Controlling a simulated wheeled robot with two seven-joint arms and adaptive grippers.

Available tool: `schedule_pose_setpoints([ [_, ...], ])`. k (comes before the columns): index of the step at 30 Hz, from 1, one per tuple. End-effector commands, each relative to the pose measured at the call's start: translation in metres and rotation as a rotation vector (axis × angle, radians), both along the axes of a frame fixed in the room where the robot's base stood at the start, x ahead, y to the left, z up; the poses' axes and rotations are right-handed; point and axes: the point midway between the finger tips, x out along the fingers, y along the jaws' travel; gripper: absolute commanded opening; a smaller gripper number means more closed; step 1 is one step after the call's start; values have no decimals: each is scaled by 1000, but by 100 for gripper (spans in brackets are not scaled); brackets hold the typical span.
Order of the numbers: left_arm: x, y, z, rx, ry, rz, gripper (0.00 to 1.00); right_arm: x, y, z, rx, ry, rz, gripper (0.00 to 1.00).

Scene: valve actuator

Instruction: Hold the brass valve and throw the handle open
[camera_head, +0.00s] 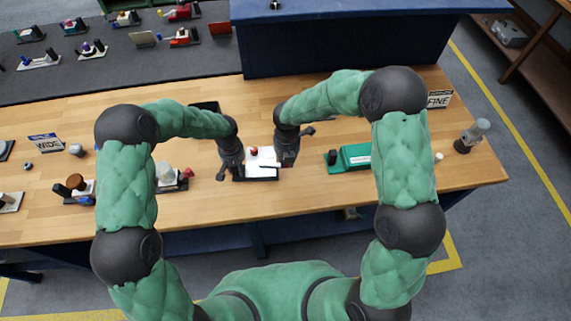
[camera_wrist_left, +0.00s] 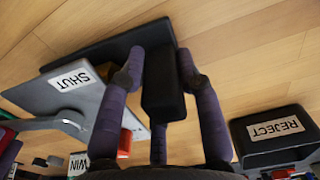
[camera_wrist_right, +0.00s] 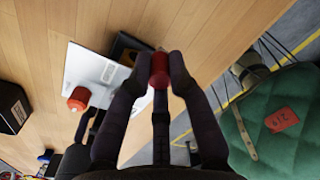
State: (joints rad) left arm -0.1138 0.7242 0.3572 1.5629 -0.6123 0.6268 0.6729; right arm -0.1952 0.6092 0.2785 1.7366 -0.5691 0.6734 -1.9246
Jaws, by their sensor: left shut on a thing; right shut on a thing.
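A white plate with a dark base (camera_head: 262,172) lies on the bench between my grippers, and a red knob (camera_head: 253,150) shows at its far side. My left gripper (camera_wrist_left: 158,62) is shut on a black block (camera_wrist_left: 160,85) at the edge of the dark base. The plate (camera_wrist_left: 105,100) carries a SHUT label (camera_wrist_left: 71,80), and a grey bent bar (camera_wrist_left: 45,123) crosses over it. My right gripper (camera_wrist_right: 160,65) is shut on a red knob (camera_wrist_right: 159,70). An orange-red knob (camera_wrist_right: 78,98) sits by the plate's other side.
A black REJECT bin (camera_wrist_left: 275,140) stands near the left gripper. A green device (camera_head: 350,157) is right of the plate. A small device with a clear part (camera_head: 167,177) is to its left. Bare wood lies in front of the plate.

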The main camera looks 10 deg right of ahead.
Motion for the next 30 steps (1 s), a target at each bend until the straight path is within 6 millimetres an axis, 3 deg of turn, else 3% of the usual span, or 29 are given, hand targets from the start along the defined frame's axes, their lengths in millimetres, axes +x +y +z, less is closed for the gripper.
schedule_pose_setpoints([
  [7, -6, -1, -5, 2, 15, -7, 0, 12, -1, 2, 5, -11, 6, 0],
  [24, -6, -1, -5, 2, 15, -7, 0, 15, -2, 2, 5, -11, 3, 0],
  [25, -6, -1, -5, 2, 15, -7, 0, 15, -2, 2, 5, -11, 3, 26],
  [27, -6, -1, -5, 2, 15, -7, 0, 14, -2, 2, 5, -10, 4, 44],
  [30, -6, -1, -5, 2, 15, -6, 0, 13, -2, 1, 4, -7, 5, 44],
])
